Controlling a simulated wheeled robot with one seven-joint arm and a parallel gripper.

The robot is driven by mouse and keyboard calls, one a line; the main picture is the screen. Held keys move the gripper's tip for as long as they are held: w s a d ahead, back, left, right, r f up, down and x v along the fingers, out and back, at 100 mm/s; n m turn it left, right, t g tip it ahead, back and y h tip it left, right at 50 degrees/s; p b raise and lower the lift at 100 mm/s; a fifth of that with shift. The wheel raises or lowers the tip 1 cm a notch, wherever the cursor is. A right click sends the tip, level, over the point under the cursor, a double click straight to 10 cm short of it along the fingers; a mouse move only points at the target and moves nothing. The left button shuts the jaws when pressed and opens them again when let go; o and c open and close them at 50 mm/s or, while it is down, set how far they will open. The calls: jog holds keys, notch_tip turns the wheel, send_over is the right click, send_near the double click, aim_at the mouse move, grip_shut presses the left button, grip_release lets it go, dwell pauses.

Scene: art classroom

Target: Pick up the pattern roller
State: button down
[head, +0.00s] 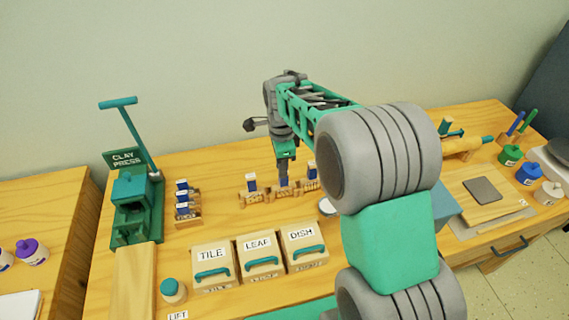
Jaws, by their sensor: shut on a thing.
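My gripper (284,164) points down at the back middle of the wooden table, at a row of small blue-topped tools in labelled wooden holders. It is shut on the middle blue-topped tool (283,181), which is still at its holder; the fingertips are small and partly merge with it. One blue-topped tool (252,183) stands to its left and another (311,169) to its right. The labels are too small to read, so I cannot tell which is the pattern roller. A wooden roller with teal handles (463,146) lies at the back right, partly behind my arm.
A green clay press (135,190) stands at the left beside a rack of blue-topped pieces (186,202). Boxes labelled TILE (213,267), LEAF (260,257) and DISH (303,246) stand in front. Coloured jars (529,174) are at the right. My arm hides the table's middle right.

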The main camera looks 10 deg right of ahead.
jog(key=s+a+r, duration=0.1)
jog(key=s, duration=0.5)
jog(key=s+a+r, duration=0.2)
jog(key=s, duration=0.4)
jog(key=shift+s+g+b, duration=0.15)
jog(key=shift+g+b, duration=0.15)
jog(key=shift+b, duration=0.1)
jog(key=c, duration=2.1)
grip_release()
jog(key=shift+a, duration=0.15)
jog(key=o, duration=1.7)
jog(key=shift+c, duration=0.2)
